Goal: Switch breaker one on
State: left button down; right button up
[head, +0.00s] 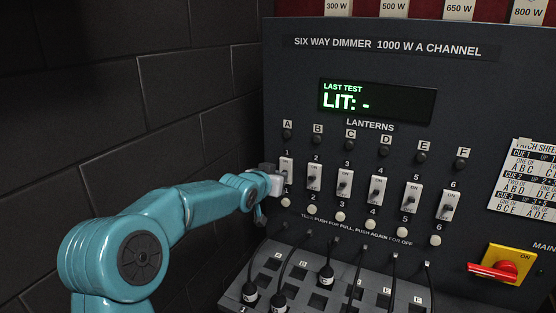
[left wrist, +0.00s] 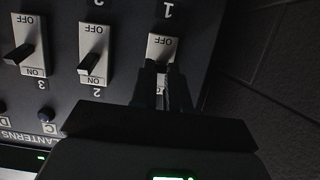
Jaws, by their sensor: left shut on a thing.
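Breaker one (head: 287,165) is the leftmost white switch plate in a row of numbered breakers on the dark dimmer panel, with ON at the top in the head view. My left gripper (head: 276,180) is at this switch, covering part of it. In the left wrist view, which shows the panel upside down, breaker one (left wrist: 161,45) shows its OFF end. I cannot tell which way the lever points. My right gripper is not in view.
Breaker two (head: 315,177) stands close to the right, with several more beyond. Round test buttons (head: 312,209) lie below and lanterns (head: 317,139) above, unlit. The display (head: 376,101) reads "LIT: -". A red main switch (head: 494,271) and plugged cables (head: 326,277) sit lower.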

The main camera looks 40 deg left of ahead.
pick_arm(q)
jog(key=shift+w+a+r+g+h+p, duration=0.15)
jog(key=shift+r+g, duration=0.3)
jog(key=shift+g, duration=0.5)
jog(key=shift+w+d+r+g+h+p, duration=0.1)
jog(key=shift+w+r+g+h+p, duration=0.25)
jog(key=shift+g, duration=0.55)
jog(key=shift+a+r+g+h, duration=0.1)
jog(key=shift+r+g, duration=0.45)
jog(key=shift+g, duration=0.4)
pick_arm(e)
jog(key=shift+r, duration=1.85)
pick_arm(q)
jog(key=c, duration=1.1)
grip_release()
jog(key=shift+s, duration=0.1)
jog(key=b+v, duration=0.1)
jog(key=v, duration=0.7)
jog(key=b+v, duration=0.1)
jog(key=v, duration=0.7)
jog(key=shift+r, duration=0.3)
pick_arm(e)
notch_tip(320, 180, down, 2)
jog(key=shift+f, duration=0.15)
